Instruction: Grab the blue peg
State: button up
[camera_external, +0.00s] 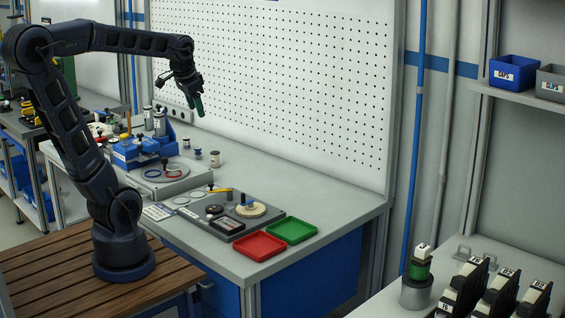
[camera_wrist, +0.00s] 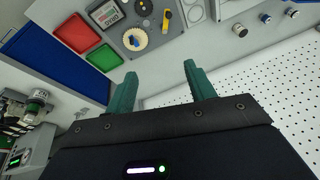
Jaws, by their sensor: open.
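A small blue piece, which looks like the blue peg (camera_wrist: 135,41), is on a cream toothed disc (camera_wrist: 127,44) in the wrist view. The disc also shows on the dark grey plate of the bench in the external view (camera_external: 251,211), where the blue piece is too small to make out surely. My gripper (camera_external: 197,105) has green fingers and is high above the bench, up and left of the disc. In the wrist view my gripper (camera_wrist: 160,72) is open, with nothing between its fingers.
A red tray (camera_external: 260,246) and a green tray (camera_external: 291,230) sit at the bench's front right. A blue fixture (camera_external: 140,152) and several small cylinders stand further back. A white pegboard (camera_external: 280,85) rises behind the bench. Air around my gripper is clear.

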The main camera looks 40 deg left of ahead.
jog(key=w+a+m+g, duration=0.1)
jog(key=w+a+m, duration=0.1)
jog(key=w+a, duration=0.35)
jog(key=w+a+m, duration=0.1)
jog(key=w+a, duration=0.2)
jog(key=w, duration=0.5)
jog(key=m+g, duration=0.3)
jog(key=m, duration=0.6)
send_over(198, 148)
notch_tip(198, 148, down, 25)
jog(key=shift+s+a+f+h, duration=0.2)
jog(key=shift+a+f+h, duration=0.1)
jog(key=shift+a+f, duration=0.2)
notch_tip(198, 148, down, 5)
jog(key=shift+r, duration=0.1)
jog(key=shift+w+d+f, duration=0.15)
jog(key=shift+f, duration=1.2)
jog(key=shift+w+d+f, duration=0.1)
jog(key=shift+d+f, duration=0.05)
jog(key=shift+f, duration=1.2)
jog(key=c, duration=1)
jog(key=shift+c, duration=0.3)
